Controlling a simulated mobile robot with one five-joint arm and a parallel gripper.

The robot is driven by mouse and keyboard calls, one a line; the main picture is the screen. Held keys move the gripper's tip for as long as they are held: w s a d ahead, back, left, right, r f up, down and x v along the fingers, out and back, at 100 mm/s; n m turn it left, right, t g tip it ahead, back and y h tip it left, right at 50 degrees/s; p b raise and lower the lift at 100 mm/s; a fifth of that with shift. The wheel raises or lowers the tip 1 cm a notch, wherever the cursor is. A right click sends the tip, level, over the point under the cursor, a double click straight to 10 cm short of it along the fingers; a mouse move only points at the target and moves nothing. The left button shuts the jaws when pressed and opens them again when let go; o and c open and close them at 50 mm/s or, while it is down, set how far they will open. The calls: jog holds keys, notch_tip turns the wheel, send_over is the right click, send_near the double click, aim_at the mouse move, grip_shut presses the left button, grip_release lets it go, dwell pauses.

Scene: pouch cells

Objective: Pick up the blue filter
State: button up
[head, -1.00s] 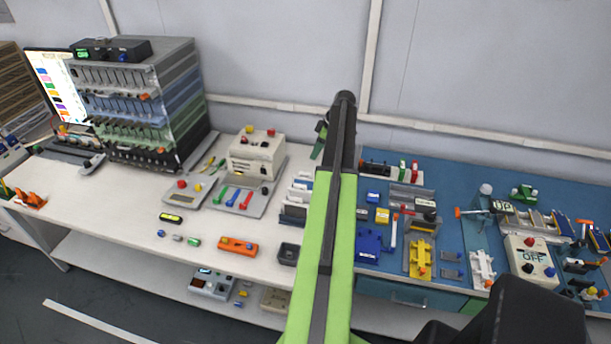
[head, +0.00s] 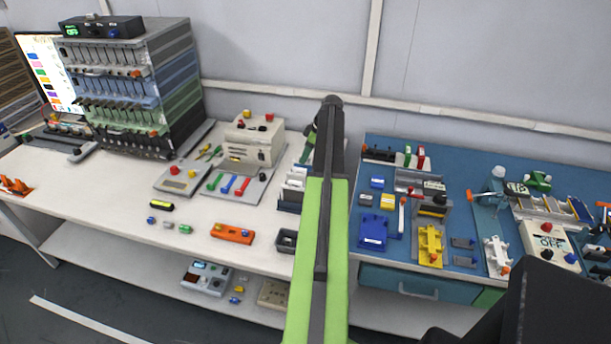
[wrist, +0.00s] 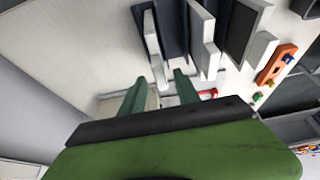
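Several blue things show in the head view, and I cannot tell for sure which is the filter. A small blue block (head: 377,183) lies on the blue mat right of my arm. A larger blue box (head: 373,230) stands nearer the front of that mat. A small blue knob-like piece (head: 151,220) lies on the white bench at left. My gripper (wrist: 158,92) shows two green fingers apart in the wrist view, with nothing held between them. It is over the back of the bench, mostly hidden behind my arm in the head view.
A rack with upright white plates (head: 293,187) stands left of my arm; upright plates (wrist: 205,42) also show close beyond my fingers. A beige box (head: 254,138) stands behind it. An orange block (head: 232,233) lies in front.

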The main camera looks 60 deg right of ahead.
jog(key=b+x, duration=0.5)
jog(key=shift+s+d+f, duration=0.1)
jog(key=shift+s+f, duration=0.15)
jog(key=shift+s, duration=0.1)
jog(key=shift+w, duration=0.15)
jog(key=shift+r, duration=0.15)
grip_shut()
